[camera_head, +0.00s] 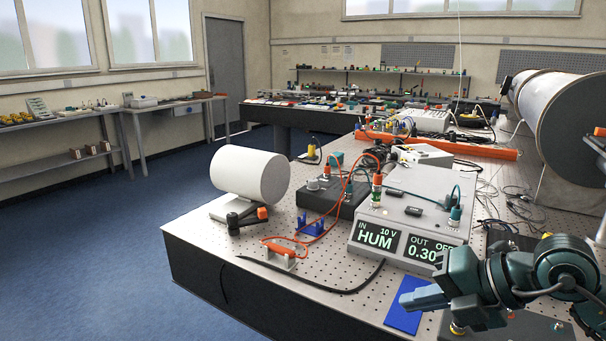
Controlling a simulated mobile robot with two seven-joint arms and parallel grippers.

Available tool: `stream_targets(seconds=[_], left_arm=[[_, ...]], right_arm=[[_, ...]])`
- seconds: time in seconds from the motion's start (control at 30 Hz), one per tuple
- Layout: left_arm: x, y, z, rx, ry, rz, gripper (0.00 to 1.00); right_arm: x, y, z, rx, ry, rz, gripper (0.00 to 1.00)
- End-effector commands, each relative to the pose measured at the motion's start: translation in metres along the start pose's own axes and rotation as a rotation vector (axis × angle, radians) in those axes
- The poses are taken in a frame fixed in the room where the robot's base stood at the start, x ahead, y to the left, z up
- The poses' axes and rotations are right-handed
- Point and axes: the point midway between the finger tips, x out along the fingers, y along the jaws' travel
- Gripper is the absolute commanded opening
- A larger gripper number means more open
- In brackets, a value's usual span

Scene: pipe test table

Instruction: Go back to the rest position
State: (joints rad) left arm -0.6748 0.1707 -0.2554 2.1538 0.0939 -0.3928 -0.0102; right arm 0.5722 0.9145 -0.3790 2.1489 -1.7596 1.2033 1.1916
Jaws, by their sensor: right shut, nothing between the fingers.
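My right gripper (424,299) reaches in from the lower right of the head view, over the front right part of the table. Its grey fingers point left, are shut and hold nothing. They show in front of a blue pad (404,318) on the table; whether they touch it I cannot tell. The dark green wrist and arm behind it are mine. My left gripper is not in view.
The perforated table (215,250) carries a meter box (400,245) reading HUM and 0.30, a black box (325,197) with orange cables, a white cylinder (245,174) and a probe holder (280,257). A large pipe (560,105) stands right. Blue floor (90,240) is clear left.

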Motion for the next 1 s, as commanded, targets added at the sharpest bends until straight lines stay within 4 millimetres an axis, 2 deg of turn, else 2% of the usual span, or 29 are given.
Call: stream_targets(seconds=[0.03, 0.1, 0.17, 0.2, 0.27, 0.33, 0.37, 0.43, 0.47, 0.5, 0.57, 0.6, 0.7, 0.83, 0.9, 1.0], left_arm=[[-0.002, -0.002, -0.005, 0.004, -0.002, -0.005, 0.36], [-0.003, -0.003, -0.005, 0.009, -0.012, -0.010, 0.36], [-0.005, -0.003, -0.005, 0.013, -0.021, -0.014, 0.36], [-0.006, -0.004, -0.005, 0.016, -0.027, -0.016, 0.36], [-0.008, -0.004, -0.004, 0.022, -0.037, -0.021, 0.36], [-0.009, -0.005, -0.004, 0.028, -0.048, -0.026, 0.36], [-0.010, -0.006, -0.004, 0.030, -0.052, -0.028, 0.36], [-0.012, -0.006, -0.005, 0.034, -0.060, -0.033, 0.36], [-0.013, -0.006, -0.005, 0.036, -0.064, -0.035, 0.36], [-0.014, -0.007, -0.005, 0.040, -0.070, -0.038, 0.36], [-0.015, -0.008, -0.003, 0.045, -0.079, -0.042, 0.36], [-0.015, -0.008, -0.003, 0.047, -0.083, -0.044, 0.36], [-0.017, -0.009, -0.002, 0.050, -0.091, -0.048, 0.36], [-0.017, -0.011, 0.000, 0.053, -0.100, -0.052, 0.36], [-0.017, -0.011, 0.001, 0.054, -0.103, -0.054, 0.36], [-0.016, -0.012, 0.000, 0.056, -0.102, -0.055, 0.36]], right_arm=[[0.015, 0.012, -0.027, 0.041, 0.113, 0.124, 0.00], [0.027, 0.033, -0.057, 0.126, 0.235, 0.336, 0.00], [0.029, 0.051, -0.073, 0.239, 0.298, 0.530, 0.00], [0.029, 0.059, -0.078, 0.337, 0.315, 0.653, 0.00], [0.028, 0.064, -0.075, 0.509, 0.300, 0.819, 0.00], [0.029, 0.053, -0.064, 0.744, 0.228, 0.966, 0.00], [0.031, 0.044, -0.059, 0.853, 0.183, 1.010, 0.00], [0.042, 0.007, -0.050, 1.123, 0.051, 1.059, 0.00], [0.049, -0.013, -0.050, 1.243, -0.013, 1.055, 0.00], [0.059, -0.043, -0.054, 1.401, -0.098, 1.029, 0.00], [0.072, -0.083, -0.068, 1.596, -0.205, 0.961, 0.00], [0.081, -0.107, -0.081, 1.705, -0.265, 0.903, 0.00], [0.097, -0.154, -0.119, 1.922, -0.367, 0.749, 0.00], [0.108, -0.189, -0.162, 2.092, -0.430, 0.586, 0.00], [0.111, -0.198, -0.176, 2.141, -0.443, 0.533, 0.00], [0.113, -0.204, -0.186, 2.171, -0.450, 0.496, 0.00]])
